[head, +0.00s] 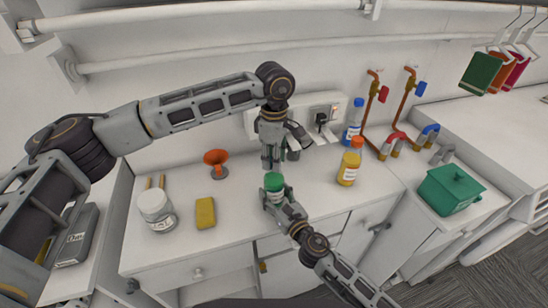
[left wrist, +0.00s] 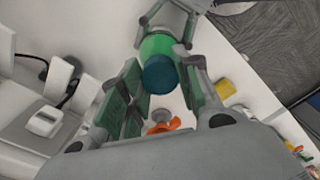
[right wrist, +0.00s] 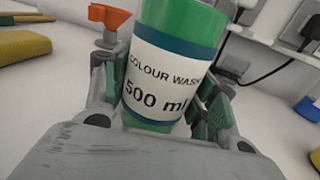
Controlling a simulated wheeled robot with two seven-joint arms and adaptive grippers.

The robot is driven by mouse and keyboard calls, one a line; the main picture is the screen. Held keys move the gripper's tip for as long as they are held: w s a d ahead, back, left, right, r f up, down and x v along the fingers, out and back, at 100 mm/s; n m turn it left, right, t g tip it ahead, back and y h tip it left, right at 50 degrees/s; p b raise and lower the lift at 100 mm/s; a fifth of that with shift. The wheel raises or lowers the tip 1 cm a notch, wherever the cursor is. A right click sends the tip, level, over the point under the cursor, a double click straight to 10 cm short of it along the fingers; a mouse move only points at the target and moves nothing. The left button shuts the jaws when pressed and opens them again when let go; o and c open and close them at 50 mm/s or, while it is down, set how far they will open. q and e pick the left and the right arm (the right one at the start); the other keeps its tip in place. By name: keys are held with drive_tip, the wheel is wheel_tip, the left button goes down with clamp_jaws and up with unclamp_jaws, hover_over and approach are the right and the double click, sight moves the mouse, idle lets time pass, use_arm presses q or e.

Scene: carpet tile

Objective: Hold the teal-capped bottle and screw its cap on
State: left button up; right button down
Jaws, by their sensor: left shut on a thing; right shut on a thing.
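The green bottle (head: 274,183) is upright, held by my right gripper (head: 277,200) over the front of the counter. In the right wrist view the bottle (right wrist: 170,75) stands between the fingers, its white label reading "COLOUR WASH 500 ml"; its top is out of that frame. My left gripper (head: 272,167) points down right above the bottle. In the left wrist view the dark teal cap (left wrist: 160,76) is between the left fingertips, in line with the green bottle (left wrist: 157,45). I cannot tell whether the cap is seated on the neck or just above it.
An orange funnel-like thing (head: 216,160), a yellow sponge (head: 205,213) and a white-lidded jar (head: 157,210) stand left. A yellow bottle (head: 349,168) and a blue bottle (head: 354,120) stand right, near copper pipes (head: 398,100).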

use_arm(q)
drive_tip(key=m, duration=0.8)
drive_tip(key=o, duration=1.1)
drive_tip(key=shift+r, duration=0.15)
drive_tip(key=shift+r, duration=2.1)
drive_tip(key=shift+r, duration=0.15)
